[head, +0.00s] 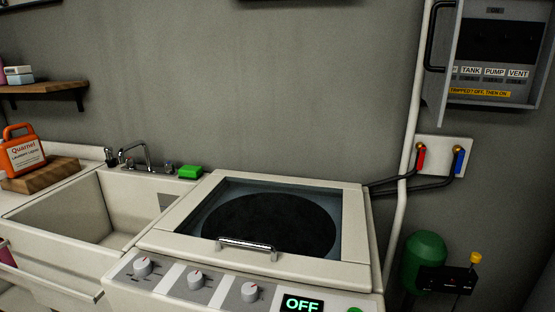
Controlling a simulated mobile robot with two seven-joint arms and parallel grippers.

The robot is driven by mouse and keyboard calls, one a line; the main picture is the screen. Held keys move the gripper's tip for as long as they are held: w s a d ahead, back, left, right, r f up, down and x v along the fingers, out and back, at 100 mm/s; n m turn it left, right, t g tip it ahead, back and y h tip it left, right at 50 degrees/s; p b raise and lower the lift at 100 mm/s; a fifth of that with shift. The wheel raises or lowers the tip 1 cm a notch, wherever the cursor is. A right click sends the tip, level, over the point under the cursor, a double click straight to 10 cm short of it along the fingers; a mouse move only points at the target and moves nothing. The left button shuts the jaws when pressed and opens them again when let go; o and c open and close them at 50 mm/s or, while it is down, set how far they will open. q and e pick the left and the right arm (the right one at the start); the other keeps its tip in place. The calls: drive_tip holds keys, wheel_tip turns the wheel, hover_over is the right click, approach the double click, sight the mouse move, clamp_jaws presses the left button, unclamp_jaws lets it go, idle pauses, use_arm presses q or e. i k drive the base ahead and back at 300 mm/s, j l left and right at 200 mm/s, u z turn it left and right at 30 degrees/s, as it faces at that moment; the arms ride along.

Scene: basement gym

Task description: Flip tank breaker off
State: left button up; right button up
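A grey breaker panel (545,60) is on the wall at the upper right, cut off by the top edge of the head view. Its door (449,60) stands open to the left and has a black handle (433,38). Inside, white labels read TANK (471,71), PUMP and VENT, with a partly hidden label to their left. Above them is a dark strip (495,40) where I cannot make out the breaker levers or their positions. A yellow sticker (480,92) reads "TRIPPED? OFF, THEN ON". Neither of my grippers is in view.
Below stands a white machine (160,243) with a dark round window, knobs and an OFF display (302,304). A sink (60,218) is at left. A white pipe (406,160), red and blue valves (440,158) and a green tank (424,255) are at right.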

sight(481, 36)
drive_tip(key=z, duration=0.5)
drive_tip(key=k+j+z, duration=0.15)
drive_tip(key=j+z, duration=0.25)
drive_tip(key=k+j+z, duration=0.2)
drive_tip(key=j+z, duration=0.15)
drive_tip(key=k+j+z, duration=0.25)
drive_tip(key=k+j, duration=0.65)
drive_tip(key=i+l, duration=0.1)
drive_tip(key=i, duration=0.25)
drive_tip(key=i+l, duration=0.15)
drive_tip(key=i, duration=0.25)
drive_tip(key=i+l, duration=0.15)
drive_tip(key=l, duration=0.25)
drive_tip(key=i+l, duration=0.1)
drive_tip(key=l, duration=0.35)
drive_tip(key=i+l, duration=0.15)
drive_tip(key=l, duration=0.25)
